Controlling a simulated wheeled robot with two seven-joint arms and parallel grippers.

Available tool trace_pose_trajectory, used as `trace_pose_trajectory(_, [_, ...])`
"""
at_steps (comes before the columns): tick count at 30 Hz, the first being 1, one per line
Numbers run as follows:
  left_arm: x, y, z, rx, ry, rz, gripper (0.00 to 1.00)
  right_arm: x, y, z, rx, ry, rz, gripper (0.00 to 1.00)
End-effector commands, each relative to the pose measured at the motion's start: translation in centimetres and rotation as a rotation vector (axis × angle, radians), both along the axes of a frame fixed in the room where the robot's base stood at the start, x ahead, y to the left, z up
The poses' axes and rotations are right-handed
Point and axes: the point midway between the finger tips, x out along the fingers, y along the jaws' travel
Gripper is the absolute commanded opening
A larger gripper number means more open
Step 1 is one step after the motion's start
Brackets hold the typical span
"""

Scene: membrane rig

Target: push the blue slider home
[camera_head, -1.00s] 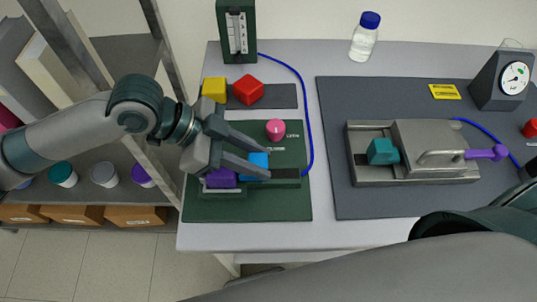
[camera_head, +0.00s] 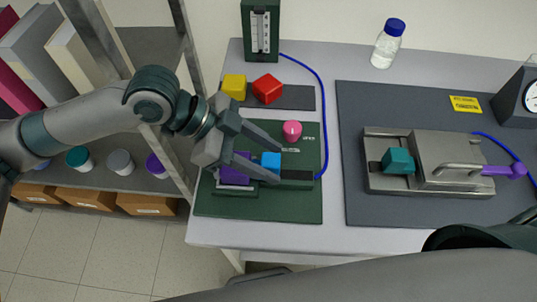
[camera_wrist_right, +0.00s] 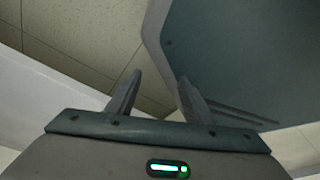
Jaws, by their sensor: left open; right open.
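The blue slider (camera_head: 271,160) sits in a track on the dark green board (camera_head: 290,208), right of a purple block (camera_head: 235,167). A dark strip of the track (camera_head: 298,175) shows to its right. My left gripper (camera_head: 280,165) is open over the board, its fingers pointing right. In the picture one finger passes above the slider and the other crosses low in front of it and the purple block. I cannot tell whether a finger touches the slider. My right gripper (camera_wrist_right: 160,77) is open and empty in the right wrist view, with no slider in sight.
A pink knob (camera_head: 292,131) stands on the board near the upper finger. Yellow (camera_head: 234,87) and red (camera_head: 267,88) blocks lie behind. A blue cable (camera_head: 323,100) runs along the right side. A metal fixture with a teal block (camera_head: 398,161) is on the grey mat (camera_head: 390,211).

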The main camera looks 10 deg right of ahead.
Motion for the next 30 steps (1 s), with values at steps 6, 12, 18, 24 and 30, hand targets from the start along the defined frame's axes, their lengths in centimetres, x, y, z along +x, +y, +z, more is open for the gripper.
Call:
trace_pose_trajectory(6, [0.3,1.0,1.2,0.001,0.0,0.003,0.47,-4.1,-1.5,0.0,-0.025,0.087,-0.004,0.47])
trace_pose_trajectory(12, [0.8,2.5,3.1,0.002,0.0,0.005,0.47,-7.6,-3.2,0.9,-0.052,0.171,-0.008,0.47])
trace_pose_trajectory(18, [1.5,4.9,5.6,0.001,0.001,0.006,0.47,-8.3,-3.3,3.1,-0.056,0.188,-0.009,0.47])
trace_pose_trajectory(24, [2.2,7.4,8.1,0.003,0.001,0.005,0.47,-8.2,-3.2,5.4,-0.055,0.186,-0.009,0.47])
trace_pose_trajectory(30, [2.8,9.6,10.4,0.001,0.001,0.004,0.47,-8.1,-3.2,7.4,-0.054,0.186,-0.008,0.47])
